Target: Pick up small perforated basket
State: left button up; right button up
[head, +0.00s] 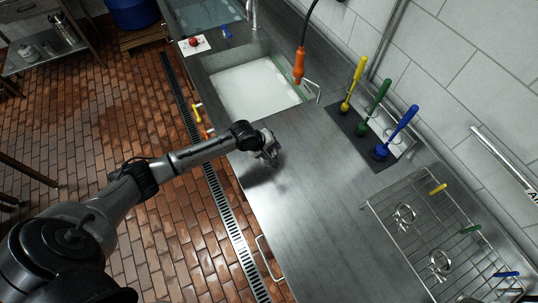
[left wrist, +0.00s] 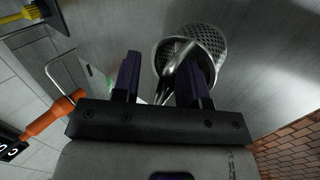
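The small perforated basket (left wrist: 206,38) is a round, grey metal mesh cup at the top of the left wrist view. Smooth metal strips, perhaps its handle, run from it toward the gap between my fingers. My left gripper (left wrist: 162,62) has its two dark fingers apart, just in front of the basket, with the right finger overlapping its lower part. I cannot tell whether they touch. In the head view my left gripper (head: 268,152) is low over the steel counter near its front edge, and the basket cannot be made out clearly beside it. My right gripper is not in view.
A sink (head: 250,88) lies beyond my gripper, with an orange spray nozzle (head: 299,66) hanging over it. Yellow, green and blue brushes (head: 381,150) stand on a dark mat by the wall. A wire rack (head: 430,225) is at the right. The counter (head: 315,200) between is clear.

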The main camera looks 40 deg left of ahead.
pick_arm(q)
jog(key=shift+w+f, duration=0.1)
jog(key=shift+f, duration=0.1)
jog(key=shift+c, duration=0.2)
grip_shut()
jog(key=shift+r, duration=0.1)
